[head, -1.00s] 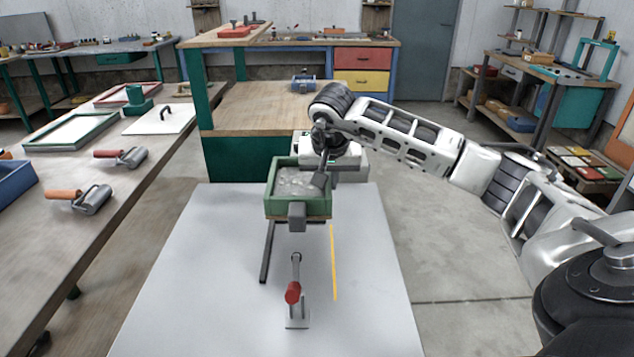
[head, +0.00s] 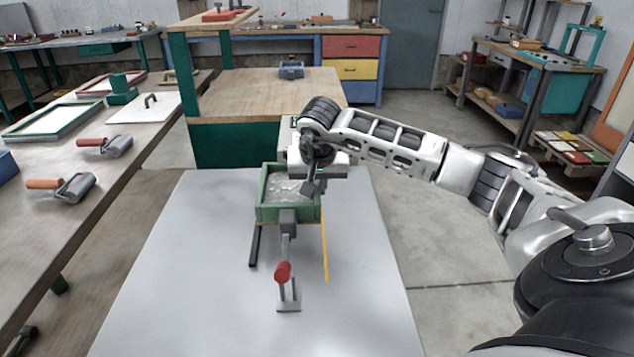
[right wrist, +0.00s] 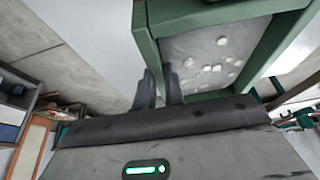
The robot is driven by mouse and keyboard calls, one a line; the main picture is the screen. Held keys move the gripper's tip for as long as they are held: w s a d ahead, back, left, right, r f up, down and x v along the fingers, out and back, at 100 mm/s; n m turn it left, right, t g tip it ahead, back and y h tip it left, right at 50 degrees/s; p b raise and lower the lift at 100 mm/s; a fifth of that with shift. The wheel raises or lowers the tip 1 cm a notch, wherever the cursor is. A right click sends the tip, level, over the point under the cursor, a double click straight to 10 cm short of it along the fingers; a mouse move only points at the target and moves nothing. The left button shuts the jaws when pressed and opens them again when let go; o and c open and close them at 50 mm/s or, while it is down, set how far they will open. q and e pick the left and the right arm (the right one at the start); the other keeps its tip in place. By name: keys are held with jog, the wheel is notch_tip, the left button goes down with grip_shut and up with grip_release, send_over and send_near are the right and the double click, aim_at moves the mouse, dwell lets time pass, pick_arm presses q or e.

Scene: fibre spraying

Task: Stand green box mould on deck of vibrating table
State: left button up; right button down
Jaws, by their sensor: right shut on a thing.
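The green box mould (head: 262,205) is an open-topped frame with grey contents, and a grey block (head: 288,222) shows at its near side. My right gripper (head: 315,186) is shut on the mould's right wall. In the right wrist view, the fingers (right wrist: 165,88) are against the green wall (right wrist: 146,48), and pale lumps show inside. The mould appears level over the pale grey deck (head: 190,270) of the vibrating table; I cannot tell if it touches. A red-handled clamp (head: 283,272) stands on the deck just in front of it. My left gripper is out of view.
A dark bar (head: 254,247) and a yellow line (head: 325,250) lie on the deck at either side of the clamp. The left bench holds rollers (head: 72,188) and framed panels (head: 52,118). A wooden table (head: 265,90) stands behind. Much of the deck is clear.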

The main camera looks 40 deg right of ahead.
aim_at(317, 217)
jog(key=shift+f+b, duration=1.5)
jog(key=shift+f, duration=0.5)
jog(key=shift+s+a+r, duration=0.1)
jog(key=shift+a, duration=0.05)
jog(key=shift+s+a+p, duration=0.45)
jog(key=shift+s+a, duration=0.45)
jog(key=shift+s, duration=0.25)
jog(key=shift+s+a+f, duration=0.1)
jog(key=shift+s+f, duration=0.05)
jog(key=shift+f, duration=0.1)
jog(key=shift+f+b, duration=0.5)
jog(key=shift+b, duration=0.1)
jog(key=shift+f, duration=0.2)
pick_arm(q)
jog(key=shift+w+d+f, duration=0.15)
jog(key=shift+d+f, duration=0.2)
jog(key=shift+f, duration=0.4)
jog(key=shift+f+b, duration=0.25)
jog(key=shift+b, duration=0.05)
pick_arm(e)
jog(key=shift+f, duration=0.15)
